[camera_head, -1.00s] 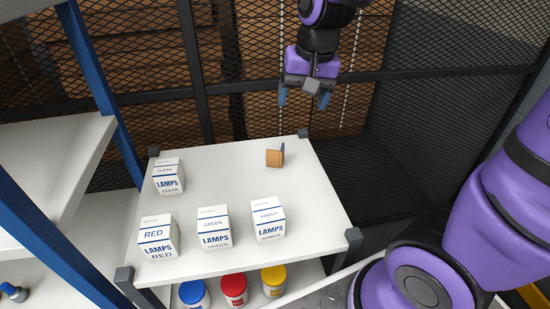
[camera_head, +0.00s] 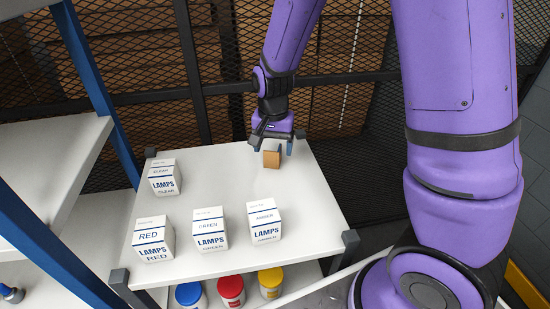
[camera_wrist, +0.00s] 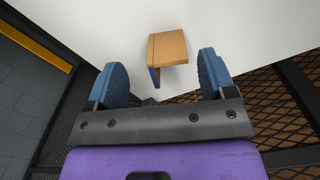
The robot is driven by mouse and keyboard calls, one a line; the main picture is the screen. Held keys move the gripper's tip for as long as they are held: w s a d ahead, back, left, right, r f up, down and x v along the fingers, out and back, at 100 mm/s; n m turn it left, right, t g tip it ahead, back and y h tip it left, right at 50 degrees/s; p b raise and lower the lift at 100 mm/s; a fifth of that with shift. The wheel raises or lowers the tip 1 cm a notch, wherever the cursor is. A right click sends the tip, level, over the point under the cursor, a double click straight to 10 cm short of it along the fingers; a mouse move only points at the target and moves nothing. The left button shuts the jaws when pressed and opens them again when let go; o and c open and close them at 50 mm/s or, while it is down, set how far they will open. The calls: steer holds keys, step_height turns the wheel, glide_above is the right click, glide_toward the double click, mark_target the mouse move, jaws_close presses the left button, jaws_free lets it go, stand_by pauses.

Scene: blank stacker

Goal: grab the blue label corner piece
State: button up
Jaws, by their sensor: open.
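The corner piece (camera_head: 271,159) is a small brown angled piece on the white table's far right part. In the wrist view the corner piece (camera_wrist: 166,49) shows brown faces and a strip of blue on its left side. My gripper (camera_head: 271,146) is open, at the far side of the piece and close to it. In the wrist view my gripper (camera_wrist: 161,76) has its two blue fingers apart, with the piece just beyond the fingertips and between their lines. I see no contact.
Blue, red and yellow jars (camera_head: 230,291) sit on the shelf below. A mesh fence (camera_head: 220,100) rises behind the table (camera_head: 215,175).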

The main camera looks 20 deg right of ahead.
mark_target(271, 168)
steer(key=shift+w+a+f, duration=0.1)
steer(key=shift+w+f, duration=0.1)
steer(key=shift+f, duration=1.35)
steer(key=shift+w+a+f, duration=0.1)
steer(key=shift+w+f, duration=0.1)
steer(key=shift+f, duration=1.3)
steer(key=c, duration=1)
